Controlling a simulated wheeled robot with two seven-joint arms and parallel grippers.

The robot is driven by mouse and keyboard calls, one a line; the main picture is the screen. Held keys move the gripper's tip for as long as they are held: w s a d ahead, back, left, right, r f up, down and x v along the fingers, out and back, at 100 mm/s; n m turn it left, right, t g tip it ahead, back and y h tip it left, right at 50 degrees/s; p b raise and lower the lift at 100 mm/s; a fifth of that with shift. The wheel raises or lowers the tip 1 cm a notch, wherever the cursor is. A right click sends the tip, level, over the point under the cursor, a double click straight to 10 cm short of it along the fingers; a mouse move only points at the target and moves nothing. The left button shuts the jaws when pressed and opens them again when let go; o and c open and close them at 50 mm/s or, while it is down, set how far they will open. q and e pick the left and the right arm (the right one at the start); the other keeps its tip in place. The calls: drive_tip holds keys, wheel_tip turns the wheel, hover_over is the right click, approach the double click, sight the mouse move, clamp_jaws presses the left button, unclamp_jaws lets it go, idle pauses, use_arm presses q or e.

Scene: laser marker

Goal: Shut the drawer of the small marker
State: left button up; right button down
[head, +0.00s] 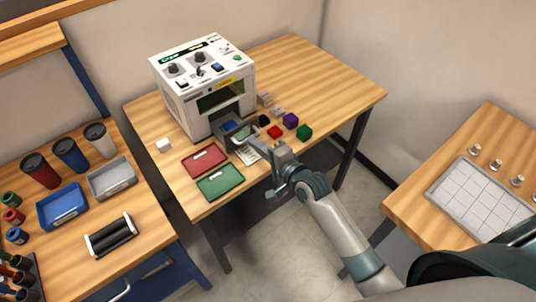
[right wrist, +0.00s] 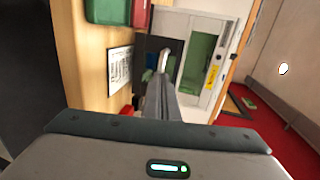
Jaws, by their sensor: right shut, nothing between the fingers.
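The small marker (head: 192,102) is a white box with knobs and a dark green window on the wooden table. Its dark grey drawer (head: 222,144) sticks out at the lower front, with something blue (head: 230,126) in it. My right gripper (head: 268,146) is shut and empty, just in front of the drawer; I cannot tell whether it touches it. In the right wrist view the shut fingers (right wrist: 163,62) point toward the marker's white front (right wrist: 208,62), and they partly hide the drawer. My left gripper is not in view.
A red tray (head: 204,160) and a green tray (head: 220,182) lie left of the gripper. A printed card lies under the fingers. Red, green (head: 304,132) and purple (head: 291,120) blocks stand to the right. A white block (head: 163,145) lies at left. Side tables flank this one.

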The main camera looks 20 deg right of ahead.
sight(242, 127)
drive_tip(key=x, duration=0.3)
drive_tip(key=r+x, duration=0.1)
drive_tip(key=x, duration=0.2)
drive_tip(key=r+x, duration=0.1)
drive_tip(key=x, duration=0.2)
drive_tip(key=shift+w+a+f, duration=0.1)
drive_tip(key=shift+w, duration=0.45)
drive_tip(key=shift+r, duration=0.2)
drive_tip(key=shift+r, duration=0.15)
